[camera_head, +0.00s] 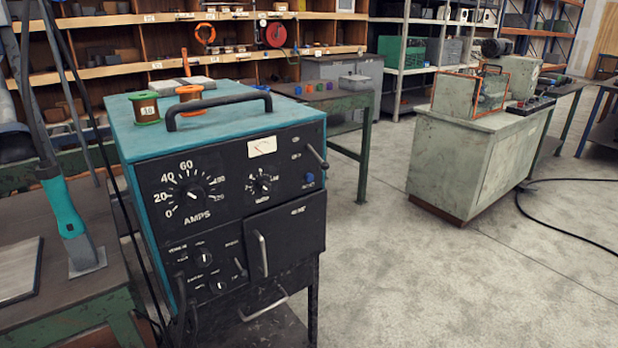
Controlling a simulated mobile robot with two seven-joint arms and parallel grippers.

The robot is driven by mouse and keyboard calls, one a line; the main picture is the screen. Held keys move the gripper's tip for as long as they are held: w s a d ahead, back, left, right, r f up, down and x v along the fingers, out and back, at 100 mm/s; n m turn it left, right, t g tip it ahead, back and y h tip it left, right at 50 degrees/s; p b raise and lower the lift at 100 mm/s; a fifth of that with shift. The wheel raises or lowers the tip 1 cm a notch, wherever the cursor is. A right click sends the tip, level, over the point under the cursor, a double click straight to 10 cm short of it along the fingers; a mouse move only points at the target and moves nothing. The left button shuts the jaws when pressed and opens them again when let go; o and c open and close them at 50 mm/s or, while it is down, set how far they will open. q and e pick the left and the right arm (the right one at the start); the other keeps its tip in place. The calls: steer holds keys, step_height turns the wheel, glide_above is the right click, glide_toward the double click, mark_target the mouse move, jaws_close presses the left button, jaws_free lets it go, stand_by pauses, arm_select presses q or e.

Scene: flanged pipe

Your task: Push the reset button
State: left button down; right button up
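A small blue button (309,177) sits on the black front panel of a teal power unit (143,147). The lettering beside the button is small and looks like a reset label. It is to the right of the knobs, below a toggle lever (317,155) and above a small black door (285,240) with a metal handle. Nothing covers the button. Neither of my grippers is in view.
The unit carries a large AMPS dial (192,195), a meter (262,147) and a black carrying handle (218,104). A workbench (60,310) with a teal-handled tool (66,215) is at left. The floor (440,280) at right is mostly clear.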

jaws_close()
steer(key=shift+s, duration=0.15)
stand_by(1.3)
